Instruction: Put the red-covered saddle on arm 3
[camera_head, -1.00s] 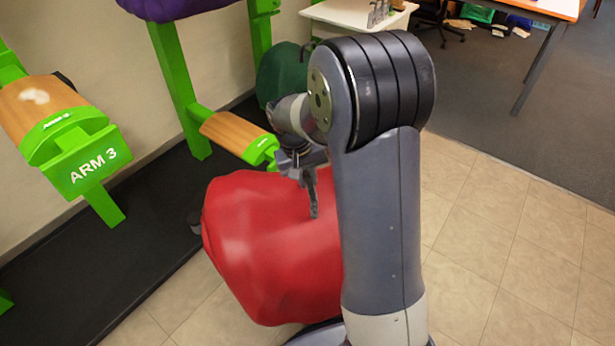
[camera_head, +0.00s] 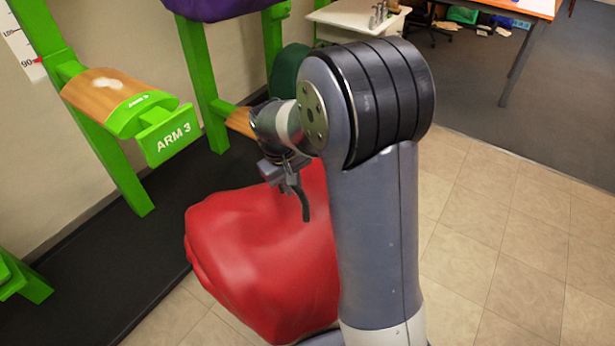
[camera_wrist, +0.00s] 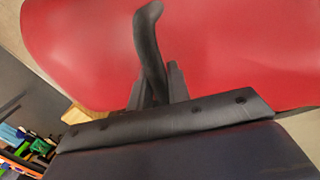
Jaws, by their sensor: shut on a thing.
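The red-covered saddle (camera_head: 255,255) hangs from my gripper (camera_head: 290,190), low in the middle of the head view. My gripper is shut on it; the jaws (camera_wrist: 158,85) close on a dark curved handle-like piece (camera_wrist: 150,50) in front of the red cover (camera_wrist: 235,50). My arm hides the saddle's right side. Arm 3 (camera_head: 105,95) is a green rack arm with a wooden top and a white "ARM 3" label, at the left in the head view. It is empty apart from a pale patch on its wood. The saddle is right of arm 3 and apart from it.
A purple-covered load (camera_head: 215,8) sits on a higher rack arm. A green-covered one (camera_head: 287,68) is behind my arm. Another wooden arm (camera_head: 240,122) is partly hidden by my wrist. A black mat (camera_head: 120,255) lies along the wall. The tiled floor at right (camera_head: 500,250) is clear.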

